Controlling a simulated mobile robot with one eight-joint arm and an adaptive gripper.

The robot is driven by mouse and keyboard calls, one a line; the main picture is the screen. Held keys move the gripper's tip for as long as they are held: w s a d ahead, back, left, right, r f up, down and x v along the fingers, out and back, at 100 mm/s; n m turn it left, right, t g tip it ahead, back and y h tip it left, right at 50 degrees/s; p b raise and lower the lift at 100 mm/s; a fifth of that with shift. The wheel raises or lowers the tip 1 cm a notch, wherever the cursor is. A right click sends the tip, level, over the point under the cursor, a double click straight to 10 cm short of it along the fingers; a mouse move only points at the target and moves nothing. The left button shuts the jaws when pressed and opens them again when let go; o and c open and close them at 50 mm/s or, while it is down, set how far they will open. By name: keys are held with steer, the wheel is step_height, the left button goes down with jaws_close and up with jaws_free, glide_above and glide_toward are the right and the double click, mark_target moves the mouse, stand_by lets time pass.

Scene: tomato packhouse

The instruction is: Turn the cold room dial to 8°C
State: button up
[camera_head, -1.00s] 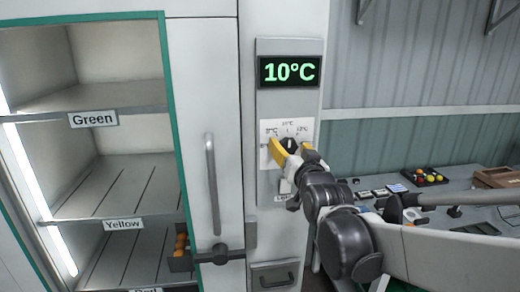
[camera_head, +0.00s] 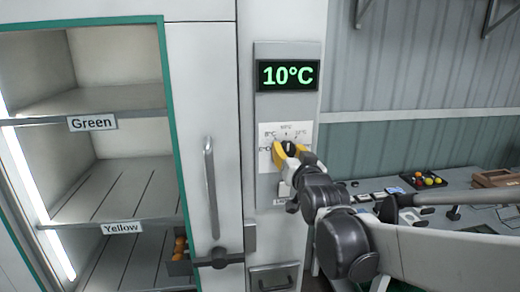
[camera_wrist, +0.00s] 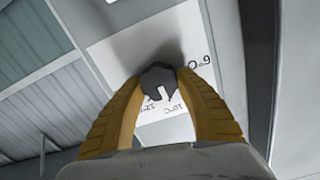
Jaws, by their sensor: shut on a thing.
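The cold room dial (camera_head: 289,148) is a small dark knob on a white scale plate (camera_head: 270,140) with marks for 8°C, 10°C and 12°C, on a grey panel. The display (camera_head: 288,75) above it reads 10°C in green. My gripper (camera_head: 288,150) has its yellow fingers closed on the dial, one on each side. In the wrist view the dial (camera_wrist: 159,82) sits between the fingertips, with a white pointer mark on it. Part of the scale is hidden by my fingers.
A tall door handle (camera_head: 211,185) stands to the left of the panel. Further left are open shelves labelled Green (camera_head: 92,123) and Yellow (camera_head: 122,228). On the right a bench (camera_head: 460,205) holds a tray of coloured balls (camera_head: 427,180) and small items.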

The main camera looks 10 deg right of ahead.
steer(key=n+p, duration=0.1)
steer(key=n, duration=0.3)
steer(key=shift+r, duration=0.1)
steer(key=shift+a+n, duration=0.1)
steer(key=shift+n, duration=2.1)
steer(key=o, duration=1.2)
